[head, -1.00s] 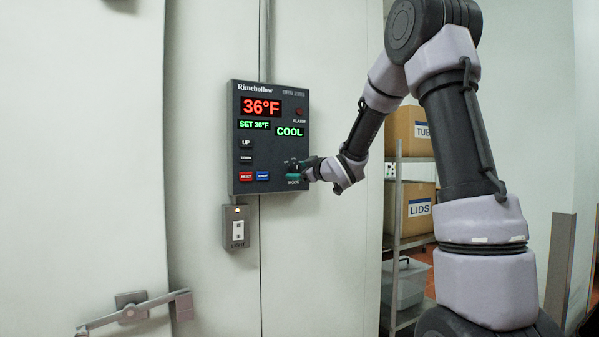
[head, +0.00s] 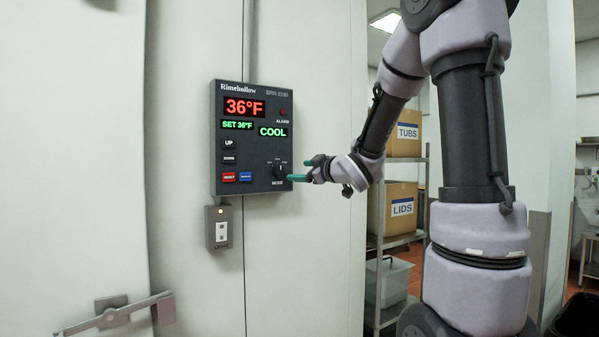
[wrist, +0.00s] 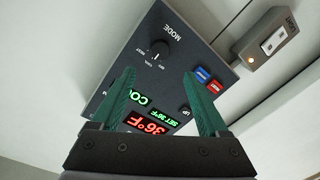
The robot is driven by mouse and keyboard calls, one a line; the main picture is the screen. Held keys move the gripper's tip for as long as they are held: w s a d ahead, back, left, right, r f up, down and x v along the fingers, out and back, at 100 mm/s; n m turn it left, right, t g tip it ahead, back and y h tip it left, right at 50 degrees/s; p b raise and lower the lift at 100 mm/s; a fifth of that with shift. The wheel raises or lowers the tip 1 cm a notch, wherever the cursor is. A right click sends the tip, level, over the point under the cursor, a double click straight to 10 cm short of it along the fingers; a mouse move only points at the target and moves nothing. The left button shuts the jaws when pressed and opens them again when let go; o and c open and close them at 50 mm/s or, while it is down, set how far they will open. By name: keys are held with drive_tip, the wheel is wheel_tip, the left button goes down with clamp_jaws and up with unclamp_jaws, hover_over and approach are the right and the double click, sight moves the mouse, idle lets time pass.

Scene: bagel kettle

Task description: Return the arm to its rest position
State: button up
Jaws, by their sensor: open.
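My gripper (head: 303,170) is open and empty, just right of the dark control panel (head: 226,110) in the head view. A visible gap separates the panel's mode knob (head: 280,172) from most of the gripper, and the lower green fingertip overlaps the panel's right edge in the picture. In the wrist view, the two green fingers (wrist: 158,92) are spread apart with nothing between them but the panel behind. The knob (wrist: 160,48) shows clear of the fingers. The panel reads 36°F, SET 36°F and COOL. My arm is bent, reaching in from the right.
A light switch box (head: 222,228) is under the panel. A door latch (head: 115,313) sticks out at lower left. A shelf (head: 397,240) with TUBS (head: 405,130) and LIDS boxes (head: 398,208) stands behind my arm. The wall right of the panel is bare.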

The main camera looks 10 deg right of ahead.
drive_tip(key=s+d+m+g+h, duration=0.3)
drive_tip(key=s+d+m+h, duration=0.4)
drive_tip(key=s+m, duration=0.3)
drive_tip(key=s+a+f+m+g+y, duration=0.1)
drive_tip(key=s+a+f+m+g, duration=0.1)
drive_tip(key=s, duration=0.8)
drive_tip(key=s+a+f+m+g+y, duration=0.1)
drive_tip(key=s+a+f+m+g, duration=0.2)
drive_tip(key=s, duration=0.7)
drive_tip(key=shift+f+g+y, duration=0.25)
drive_tip(key=shift+g+y, duration=0.15)
drive_tip(key=shift+g, duration=0.1)
drive_tip(key=shift+a, duration=0.1)
